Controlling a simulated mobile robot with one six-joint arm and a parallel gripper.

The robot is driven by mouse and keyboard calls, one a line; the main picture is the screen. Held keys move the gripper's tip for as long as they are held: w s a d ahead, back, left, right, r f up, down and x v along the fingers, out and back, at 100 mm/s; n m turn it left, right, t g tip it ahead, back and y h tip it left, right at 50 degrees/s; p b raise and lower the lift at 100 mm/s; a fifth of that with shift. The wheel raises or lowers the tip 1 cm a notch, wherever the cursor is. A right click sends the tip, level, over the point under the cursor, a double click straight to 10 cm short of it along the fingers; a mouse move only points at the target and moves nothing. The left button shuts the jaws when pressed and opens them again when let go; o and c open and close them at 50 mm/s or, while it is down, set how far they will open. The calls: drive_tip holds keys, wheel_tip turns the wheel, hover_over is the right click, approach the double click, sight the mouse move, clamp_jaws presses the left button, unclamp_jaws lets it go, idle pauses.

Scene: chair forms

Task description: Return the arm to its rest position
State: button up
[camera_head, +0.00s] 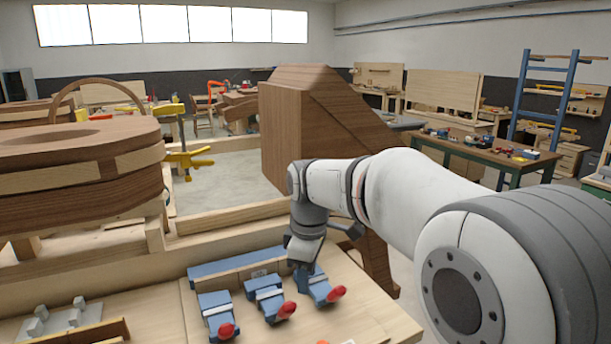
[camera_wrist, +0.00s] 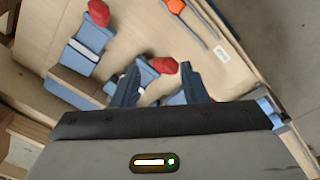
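My arm reaches in from the right in the head view, bent down over the wooden bench. My gripper (camera_head: 304,266) is low over the rightmost of three blue clamps with red handles, and its fingertips are partly hidden there. The clamps are the left one (camera_head: 215,312), the middle one (camera_head: 268,297) and the right one (camera_head: 318,287). In the wrist view the two dark fingers of my gripper (camera_wrist: 160,80) stand apart. A blue clamp part with a red knob (camera_wrist: 164,65) shows between them, and I cannot tell whether they touch it.
A tall brown wooden form (camera_head: 285,130) stands just behind my gripper. A layered wooden form (camera_head: 85,190) is at the left. A grey metal piece (camera_head: 55,320) lies on the bench's left part. A green-legged table (camera_head: 485,155) stands farther back on the right.

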drive_tip(key=s+d+f+m+b, duration=0.1)
drive_tip(key=s+d+f+m, duration=0.3)
drive_tip(key=s, duration=0.3)
drive_tip(key=s+d+f+m+t+b, duration=0.1)
drive_tip(key=s+d+f+m+b, duration=0.1)
drive_tip(key=s+d+f+m, duration=0.2)
drive_tip(key=s+d+f+m+b, duration=0.2)
drive_tip(key=s+d+f+m, duration=0.2)
drive_tip(key=s, duration=0.5)
drive_tip(key=d+m, duration=0.2)
drive_tip(key=shift+s+d+f+m+t, duration=0.15)
drive_tip(key=shift+s+d+m+t, duration=0.15)
drive_tip(key=shift+s+d+t, duration=0.1)
